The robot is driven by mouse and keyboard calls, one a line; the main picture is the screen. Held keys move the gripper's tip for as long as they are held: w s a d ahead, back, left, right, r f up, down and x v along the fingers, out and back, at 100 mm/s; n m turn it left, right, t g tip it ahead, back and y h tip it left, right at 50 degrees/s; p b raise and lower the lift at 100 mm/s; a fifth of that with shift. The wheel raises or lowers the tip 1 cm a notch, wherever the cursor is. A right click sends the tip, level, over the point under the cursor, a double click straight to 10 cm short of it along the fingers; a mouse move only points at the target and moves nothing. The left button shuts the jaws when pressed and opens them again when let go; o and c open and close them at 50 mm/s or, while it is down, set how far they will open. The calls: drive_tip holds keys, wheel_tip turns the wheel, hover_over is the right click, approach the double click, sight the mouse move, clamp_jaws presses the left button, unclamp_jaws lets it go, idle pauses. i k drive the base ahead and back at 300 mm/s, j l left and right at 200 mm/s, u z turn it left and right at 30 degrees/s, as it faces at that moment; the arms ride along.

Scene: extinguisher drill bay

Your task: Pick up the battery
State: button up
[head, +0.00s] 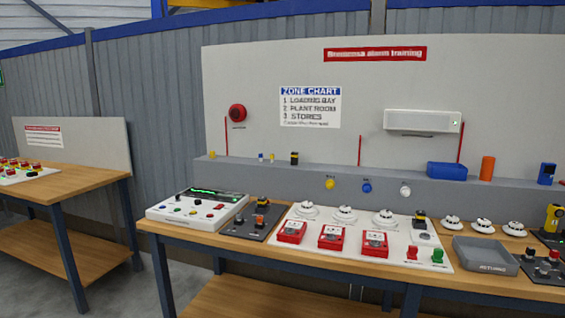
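I cannot single out the battery for certain at this size. A small dark block with a yellow top (294,158) stands on the grey ledge and could be one. A similar dark and yellow block (420,220) stands on the white panel on the bench. My gripper is not in view.
The wooden bench (205,238) holds a control panel (197,209), red call points (332,237), white detectors (345,215) and a grey tray (485,257). Another table (75,188) is at left.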

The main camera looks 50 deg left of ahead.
sight(294, 154)
drive_tip(key=u, duration=1.9)
